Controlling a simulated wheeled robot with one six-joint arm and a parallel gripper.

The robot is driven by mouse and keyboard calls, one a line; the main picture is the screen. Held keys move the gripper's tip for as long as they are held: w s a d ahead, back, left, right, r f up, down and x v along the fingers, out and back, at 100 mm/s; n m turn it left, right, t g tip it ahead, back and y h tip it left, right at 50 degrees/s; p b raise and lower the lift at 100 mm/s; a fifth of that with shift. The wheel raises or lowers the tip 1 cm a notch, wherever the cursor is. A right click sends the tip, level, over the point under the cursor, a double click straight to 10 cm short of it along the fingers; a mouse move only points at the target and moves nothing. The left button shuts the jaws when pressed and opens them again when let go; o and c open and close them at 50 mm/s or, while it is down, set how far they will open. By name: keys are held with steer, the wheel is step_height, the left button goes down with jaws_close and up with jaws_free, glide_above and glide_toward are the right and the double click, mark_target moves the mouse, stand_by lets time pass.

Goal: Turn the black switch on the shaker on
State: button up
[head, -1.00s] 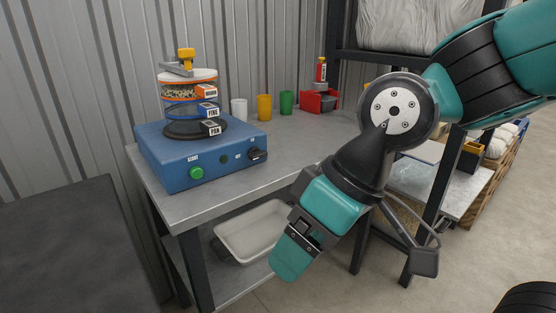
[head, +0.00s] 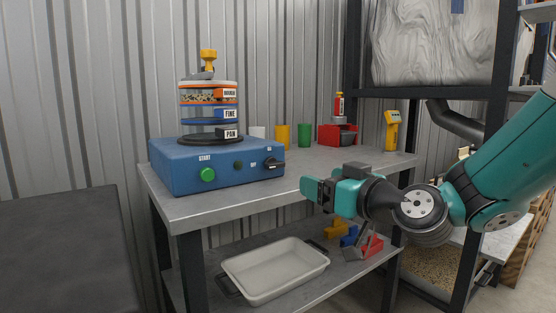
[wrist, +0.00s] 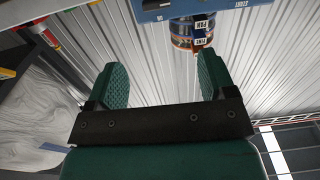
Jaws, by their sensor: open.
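The blue shaker box (head: 200,178) stands on the grey workbench at the left of the head view, with a stack of labelled sieves (head: 209,112) on top. Its black switch (head: 273,163) is at the right end of the front panel, by small ON and OFF marks; I cannot tell its position. My gripper (head: 308,190) is open and empty, to the right of the switch and apart from it. In the wrist view my gripper (wrist: 165,75) shows two spread green fingers, with the shaker box (wrist: 195,9) upside down at the top edge.
A green button (head: 208,175) is on the left of the panel. White, yellow (head: 283,136) and green (head: 305,134) cups stand behind the shaker. A red bin (head: 338,135) and yellow device (head: 391,130) are farther right. The lower shelf holds a white tray (head: 277,270).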

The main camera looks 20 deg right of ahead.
mark_target(278, 165)
steer(key=p+x, duration=1.3)
steer(key=x, duration=0.2)
steer(key=shift+w+d+r, duration=0.1)
steer(key=shift+w+d, duration=0.05)
steer(key=shift+w, duration=0.4)
